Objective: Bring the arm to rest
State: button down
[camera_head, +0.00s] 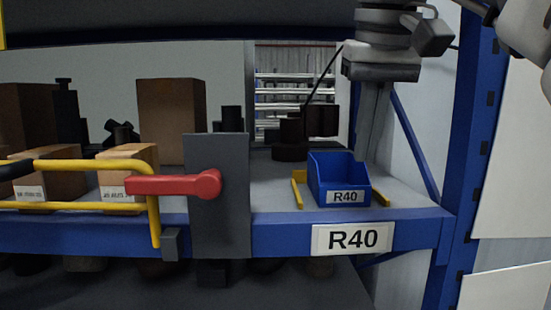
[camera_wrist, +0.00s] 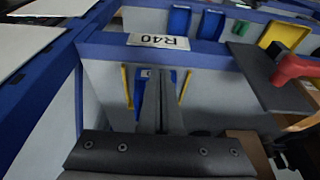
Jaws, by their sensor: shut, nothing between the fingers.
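My gripper (camera_head: 371,140) is at the upper right in the head view, above and behind a small blue bin (camera_head: 325,173) labelled R40. Its two grey fingers point down and are together, with nothing between them. In the wrist view the shut fingers (camera_wrist: 160,80) stand in front of the bin (camera_wrist: 139,96) and partly hide it. The bin sits upright on the shelf between two yellow guide strips (camera_head: 298,190). I cannot tell the exact gap between fingers and bin.
A blue shelf beam (camera_head: 285,232) carries an R40 label (camera_head: 352,238). A red lever (camera_head: 175,185) on a grey plate (camera_head: 217,232) and a yellow rail (camera_head: 155,220) stand left. Cardboard boxes (camera_head: 170,110) lie behind. A blue rack post (camera_head: 472,130) rises at right.

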jog(key=s+f+t+b, duration=0.1)
jog(key=s+f+b, duration=0.2)
jog(key=f, duration=1.5)
jog(key=s+f+t+b, duration=0.1)
jog(key=s+f+b, duration=0.2)
jog(key=f, duration=1.5)
jog(key=s, duration=0.4)
jog(key=shift+s+d, duration=0.15)
jog(key=shift+f, duration=0.1)
